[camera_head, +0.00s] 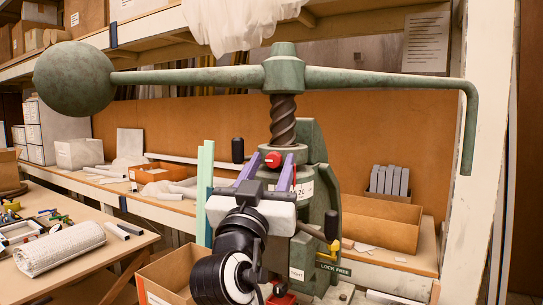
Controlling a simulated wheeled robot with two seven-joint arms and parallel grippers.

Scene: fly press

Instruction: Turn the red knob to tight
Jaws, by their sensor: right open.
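The red knob (273,159) is on the front of the green fly press (312,145), just below the thick screw. It has a small pale mark on it. My right gripper (272,163) reaches up from the bottom, with its two purple fingers apart. In the picture the knob shows between the fingertips; I cannot tell whether they touch it or how much depth lies between. A partly covered white scale plate (304,190) sits beside the right finger. My left gripper is not in view.
The press's long arm (385,79) with a ball weight (75,79) spans the top. A yellow-and-black lever (332,248) sits by a "LOCK FREE" plate (332,268). Cardboard boxes (383,222) stand right. A table (85,254) with a white roll is at left.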

